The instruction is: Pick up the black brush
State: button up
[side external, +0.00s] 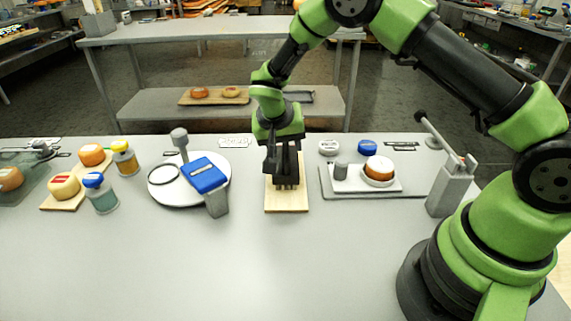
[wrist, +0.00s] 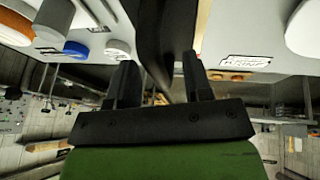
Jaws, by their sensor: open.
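My gripper (side external: 285,182) points down over a light wooden board (side external: 287,204) in the middle of the bench in the side view. In the wrist view its two black fingers (wrist: 160,62) are apart. A long dark thing, which looks like the black brush (wrist: 163,28), lies between and beyond them. The fingers do not look closed on it, and I cannot tell whether either touches it. In the side view the dark fingers and the brush blend together, so the brush's outline is hidden there.
The front of the bench is clear.

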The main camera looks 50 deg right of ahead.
jog(key=shift+w+d+f, duration=0.1)
jog(key=shift+d+f, duration=0.05)
jog(key=shift+f, duration=0.3)
jog(key=shift+c, duration=0.4)
grip_shut()
jog(key=shift+r, duration=0.1)
notch_tip(320, 180, up, 10)
jog(key=c, duration=0.7)
grip_release()
jog(key=shift+d, duration=0.1)
grip_shut()
